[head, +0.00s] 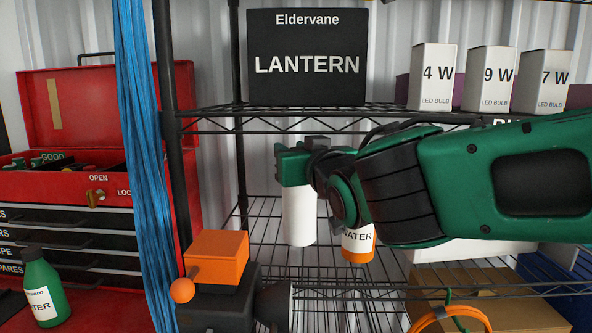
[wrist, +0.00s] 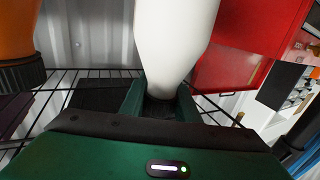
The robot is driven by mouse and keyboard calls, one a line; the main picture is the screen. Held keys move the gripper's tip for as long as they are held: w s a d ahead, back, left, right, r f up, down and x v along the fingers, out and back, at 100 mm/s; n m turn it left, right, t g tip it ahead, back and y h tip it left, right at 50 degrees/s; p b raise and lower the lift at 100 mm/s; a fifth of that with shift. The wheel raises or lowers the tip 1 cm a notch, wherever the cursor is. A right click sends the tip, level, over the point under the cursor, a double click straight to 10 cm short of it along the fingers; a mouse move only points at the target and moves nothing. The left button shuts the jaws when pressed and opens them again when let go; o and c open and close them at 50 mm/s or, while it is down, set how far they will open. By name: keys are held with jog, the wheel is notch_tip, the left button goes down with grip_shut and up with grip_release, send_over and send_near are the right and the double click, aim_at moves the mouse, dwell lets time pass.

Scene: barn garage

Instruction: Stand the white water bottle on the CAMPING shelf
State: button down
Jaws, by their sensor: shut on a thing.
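My gripper (head: 298,165) is shut on the upper end of the white water bottle (head: 299,215). The bottle hangs upright below it, in front of the middle wire shelf (head: 265,225) or over it; I cannot tell whether its base touches the wires. In the wrist view the white bottle (wrist: 175,40) fills the middle, its narrow end between the fingers (wrist: 160,105). No CAMPING label is readable; one shelf label is partly hidden by my arm.
A white and orange water bottle (head: 358,248) stands just right of the held bottle, partly behind my arm. A black lantern box (head: 307,60) and bulb boxes (head: 432,75) stand on the shelf above. A black post (head: 168,110) and blue strands (head: 145,150) are at left.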

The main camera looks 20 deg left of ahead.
aim_at(299, 196)
jog(key=shift+w+f, duration=0.15)
jog(key=shift+f, duration=1.65)
jog(key=c, duration=1.4)
grip_release()
jog(key=shift+o, duration=0.2)
jog(key=v, duration=1.2)
